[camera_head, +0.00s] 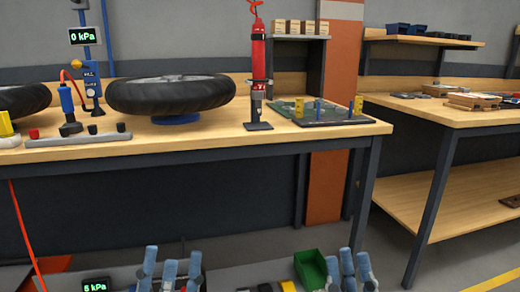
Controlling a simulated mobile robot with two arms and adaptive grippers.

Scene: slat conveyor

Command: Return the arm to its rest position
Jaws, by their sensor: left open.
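My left gripper (171,268) shows at the bottom edge, left of the middle, with its blue-grey fingers pointing up and apart. Nothing shows between them. My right gripper (348,268) is at the bottom edge, further right, beside a green bin. Its fingers also point up, but they are small and partly cut off, so I cannot tell how far apart they are. Both grippers appear low in front of the workbench (215,145). Most of both arms is out of view.
The bench holds a black tyre (172,92), a red pump (258,70) and a dark board (330,113) with yellow and blue parts. A green bin (311,268) and a 5 kPa display (95,286) sit low in front. Another bench (440,112) stands at right.

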